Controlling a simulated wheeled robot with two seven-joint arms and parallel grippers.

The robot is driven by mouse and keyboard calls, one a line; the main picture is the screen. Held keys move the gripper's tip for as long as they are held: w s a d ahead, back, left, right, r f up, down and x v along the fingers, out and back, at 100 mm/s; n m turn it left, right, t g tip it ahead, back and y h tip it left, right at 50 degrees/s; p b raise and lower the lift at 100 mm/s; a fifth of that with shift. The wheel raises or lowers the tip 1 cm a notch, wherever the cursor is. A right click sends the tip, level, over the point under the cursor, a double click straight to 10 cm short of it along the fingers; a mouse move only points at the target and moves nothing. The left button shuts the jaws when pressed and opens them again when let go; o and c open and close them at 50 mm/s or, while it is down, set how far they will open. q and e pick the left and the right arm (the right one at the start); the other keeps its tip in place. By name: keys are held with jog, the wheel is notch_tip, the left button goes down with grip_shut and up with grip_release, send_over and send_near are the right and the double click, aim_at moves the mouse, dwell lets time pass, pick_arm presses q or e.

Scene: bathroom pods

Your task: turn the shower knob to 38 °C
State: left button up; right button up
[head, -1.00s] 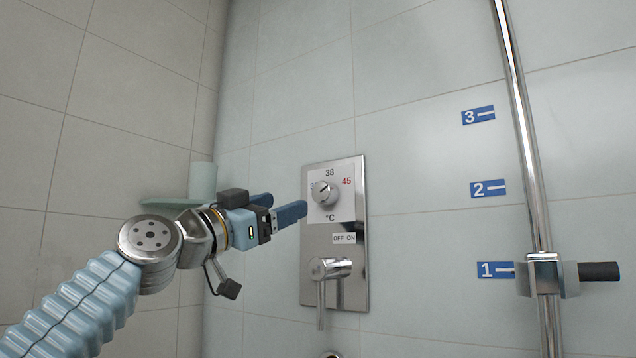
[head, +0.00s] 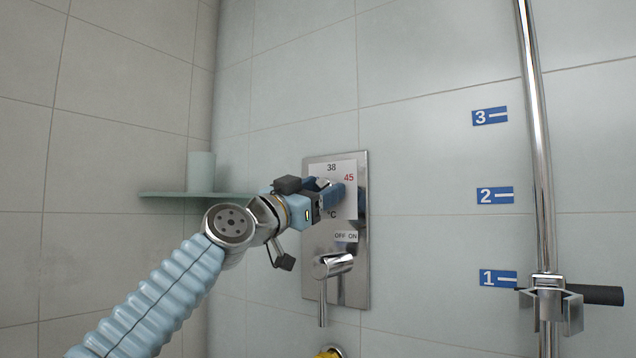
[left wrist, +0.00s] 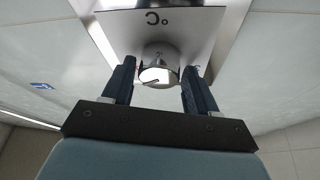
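The shower knob (left wrist: 159,68) is a round chrome dial on the upper part of a steel wall panel (head: 312,265). In the head view my left gripper (head: 334,190) covers most of the knob, with only the printed 38, a red 45 and °C showing around it. In the left wrist view my left gripper (left wrist: 159,88) is open, with one dark blue finger on each side of the knob. A gap seems to show between fingers and knob; contact is unclear. The knob's pointer cannot be read clearly. My right gripper is not in view.
Below the knob is a chrome lever (head: 327,272) under an OFF ON label (head: 346,237). A pale green shelf (head: 170,195) holds a cup (head: 201,171) at the left. A vertical rail (head: 536,130) with a holder (head: 550,298) and blue number labels stands at the right.

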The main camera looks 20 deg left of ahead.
pick_arm(q)
jog(key=c, duration=0.7)
jog(key=shift+n, duration=0.4)
jog(key=n+y+p, duration=0.1)
jog(key=n+t+y+p, duration=0.1)
jog(key=n, duration=0.1)
jog(key=shift+s+d+r+n, duration=0.1)
jog(key=shift+d+n, duration=0.1)
jog(key=shift+n, duration=0.1)
jog(key=shift+c, duration=0.2)
jog(key=n+y, duration=0.2)
jog(key=n, duration=0.2)
jog(key=n+y+p, duration=0.1)
jog(key=n+y, duration=0.1)
jog(key=n, duration=0.2)
jog(key=n+y, duration=0.2)
jog(key=n, duration=0.2)
jog(key=shift+s+d+f+p, duration=0.15)
jog(key=shift+d+f+p, duration=0.05)
jog(key=shift+p, duration=0.1)
jog(key=shift+r+n+y, duration=0.1)
jog(key=shift+n+y, duration=0.3)
